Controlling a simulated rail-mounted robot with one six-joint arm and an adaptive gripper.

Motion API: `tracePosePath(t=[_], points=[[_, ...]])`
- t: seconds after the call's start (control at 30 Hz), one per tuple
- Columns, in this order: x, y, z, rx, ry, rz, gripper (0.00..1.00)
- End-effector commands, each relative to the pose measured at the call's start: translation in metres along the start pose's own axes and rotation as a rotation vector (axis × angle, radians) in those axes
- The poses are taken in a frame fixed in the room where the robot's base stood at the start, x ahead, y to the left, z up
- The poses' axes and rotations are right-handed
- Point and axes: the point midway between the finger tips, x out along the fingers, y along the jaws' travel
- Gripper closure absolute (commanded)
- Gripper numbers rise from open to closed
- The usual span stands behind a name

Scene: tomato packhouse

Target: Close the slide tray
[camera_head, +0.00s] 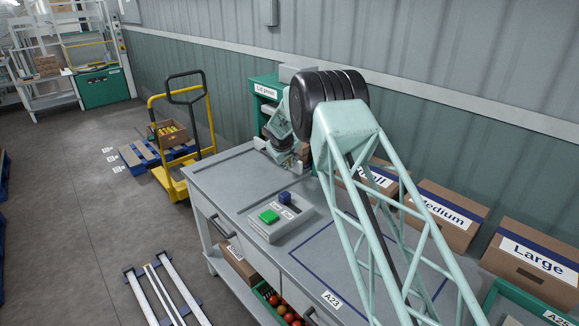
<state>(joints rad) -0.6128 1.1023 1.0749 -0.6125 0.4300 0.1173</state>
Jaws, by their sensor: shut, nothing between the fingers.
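A green lid press (264,88) with a "Lid press" label stands at the back of the bench, against the wall. The slide tray cannot be made out clearly; my arm and gripper cover the lower front of the press. My gripper (281,158) is low in front of the press, close to the bench top. It is shut and empty, with its fingertips partly hidden. Whether it touches the tray or the press cannot be told.
A control box (279,218) with a green button and a blue knob sits on the grey bench (228,177). Cardboard boxes marked Medium (444,218) and Large (533,262) line the wall side. A yellow trolley (172,182) stands beyond the bench.

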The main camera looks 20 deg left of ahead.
Motion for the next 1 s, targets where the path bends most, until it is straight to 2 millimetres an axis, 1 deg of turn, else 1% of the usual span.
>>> tracePosePath(t=[0.03, 0.5, 0.6, 1.0], points=[[0.000, -0.004, 0.001, -0.001, 0.000, 0.000, 1.00], [-0.012, -0.024, 0.003, 0.002, -0.001, 0.001, 1.00], [-0.026, -0.022, 0.001, 0.002, -0.001, 0.001, 1.00], [-0.068, -0.022, 0.002, 0.002, -0.001, 0.001, 1.00]])
